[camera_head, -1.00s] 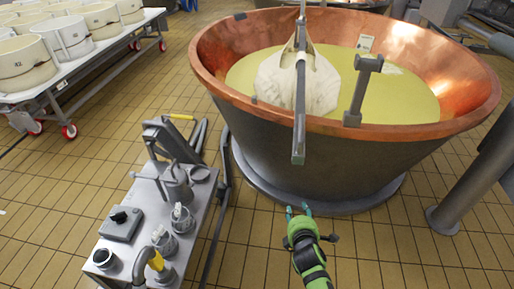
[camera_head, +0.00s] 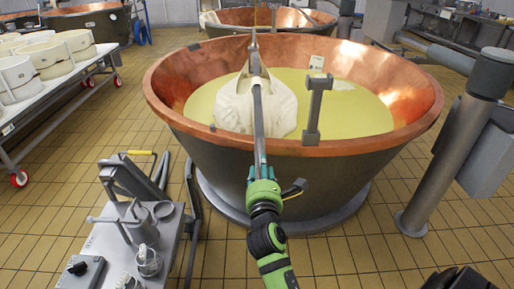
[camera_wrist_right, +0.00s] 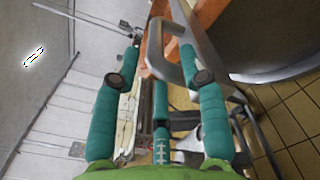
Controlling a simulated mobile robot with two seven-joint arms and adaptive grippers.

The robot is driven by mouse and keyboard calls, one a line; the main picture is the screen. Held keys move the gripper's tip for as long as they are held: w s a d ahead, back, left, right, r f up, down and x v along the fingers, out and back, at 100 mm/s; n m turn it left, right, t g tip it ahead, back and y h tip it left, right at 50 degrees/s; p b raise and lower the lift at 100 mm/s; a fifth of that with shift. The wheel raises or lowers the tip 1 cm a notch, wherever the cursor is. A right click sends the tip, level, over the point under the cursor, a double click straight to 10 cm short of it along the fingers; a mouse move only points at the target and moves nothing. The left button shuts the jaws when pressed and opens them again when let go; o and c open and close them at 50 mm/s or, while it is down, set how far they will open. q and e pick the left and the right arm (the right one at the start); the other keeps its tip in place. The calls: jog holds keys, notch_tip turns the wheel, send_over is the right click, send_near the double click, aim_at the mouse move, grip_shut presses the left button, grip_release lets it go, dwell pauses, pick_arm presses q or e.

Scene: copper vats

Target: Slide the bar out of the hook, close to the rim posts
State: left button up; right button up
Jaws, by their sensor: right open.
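The long grey bar (camera_head: 258,115) lies across the copper vat (camera_head: 400,118), over the near rim, with its near end towards me. A white cloth bundle (camera_head: 230,105) hangs under it in the yellow liquid. At its far part it meets an upright grey piece (camera_head: 253,52), where I cannot make out the hook clearly. A grey rim post (camera_head: 314,108) stands right of the bar. My right gripper (camera_head: 260,174) is open at the bar's near end. In the right wrist view its teal fingers (camera_wrist_right: 157,75) are apart, with a bent grey piece between them; contact is unclear. My left gripper is out of view.
A grey metal cart (camera_head: 135,245) with jugs and tools stands at the lower left. A white table (camera_head: 60,85) with round moulds is at the far left. A thick grey column (camera_head: 445,160) stands right of the vat. Tiled floor is open between these.

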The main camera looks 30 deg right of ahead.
aim_at(262, 149)
jog(key=shift+w+d+r, duration=0.1)
jog(key=shift+w+r, duration=0.05)
jog(key=shift+r, duration=0.1)
jog(key=shift+w+d+r, duration=0.1)
jog(key=shift+w+d, duration=0.05)
jog(key=shift+w, duration=0.1)
jog(key=x, duration=0.4)
jog(key=shift+w+d, duration=0.2)
jog(key=shift+w, duration=0.15)
jog(key=shift+w+d, duration=0.35)
jog(key=shift+w, duration=0.25)
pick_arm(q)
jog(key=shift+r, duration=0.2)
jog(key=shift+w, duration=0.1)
pick_arm(e)
grip_shut()
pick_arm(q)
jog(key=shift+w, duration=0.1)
